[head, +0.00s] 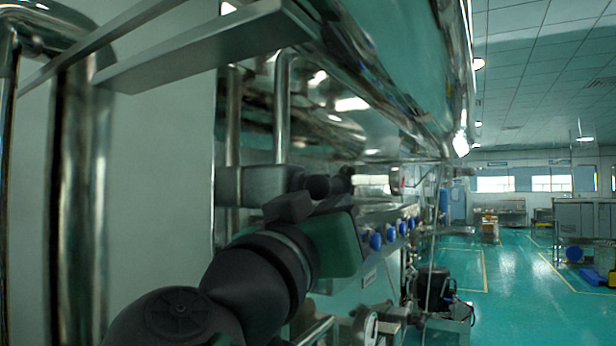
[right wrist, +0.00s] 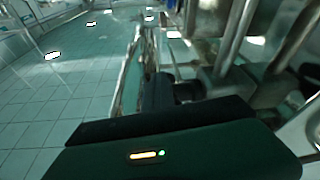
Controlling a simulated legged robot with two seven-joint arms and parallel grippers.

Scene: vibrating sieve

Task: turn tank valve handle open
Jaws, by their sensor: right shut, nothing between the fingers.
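A valve with a grey block body (head: 245,184) sits on the steel pipework in the middle of the head view. A dark, rounded handle (head: 318,186) sticks out to its right. My right gripper (head: 290,207) is just below and in front of the valve, shut with nothing held. It overlaps the valve in the picture, so I cannot tell whether it touches the handle. In the right wrist view the dark handle (right wrist: 158,92) stands just beyond my gripper's housing, with the grey block (right wrist: 222,88) to its right. The fingertips are hidden there. My left gripper is not in view.
A large steel tank (head: 400,60) overhangs the valve. Vertical steel pipes (head: 282,110) stand behind it and a thick pipe (head: 80,200) stands at the left. A panel with several blue knobs (head: 376,241) lies to the right. The green floor (head: 500,275) further right is mostly open.

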